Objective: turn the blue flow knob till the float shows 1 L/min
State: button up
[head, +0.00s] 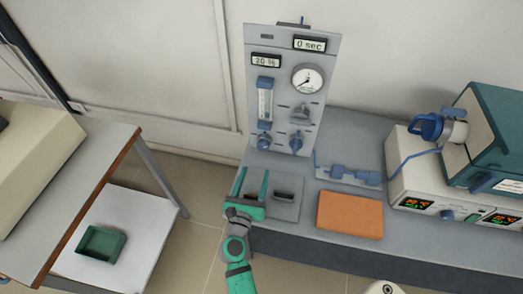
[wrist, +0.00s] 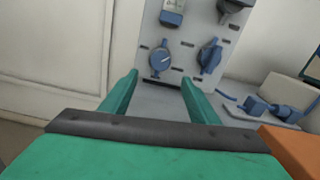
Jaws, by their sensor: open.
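The grey panel (head: 285,60) stands upright at the back of the bench. A clear flow tube (head: 265,102) with blue end blocks is on its left side; its float is too small to read. The blue flow knob (head: 264,140) is just below the tube. In the wrist view the knob (wrist: 160,59) is a round dial with a pale mark. My gripper (head: 252,178) is open and empty, below and in front of the knob. In the wrist view the knob shows beyond and between the gripper's fingertips (wrist: 160,78), apart from them.
A second blue knob (wrist: 210,57) is close on the right. An orange block (head: 350,214), a blue fitting (head: 355,175) and furnace equipment (head: 430,172) are to the right.

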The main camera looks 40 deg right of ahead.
aim_at(262, 149)
jog(key=x, duration=1.1)
jog(key=shift+s, duration=0.1)
jog(key=c, duration=1)
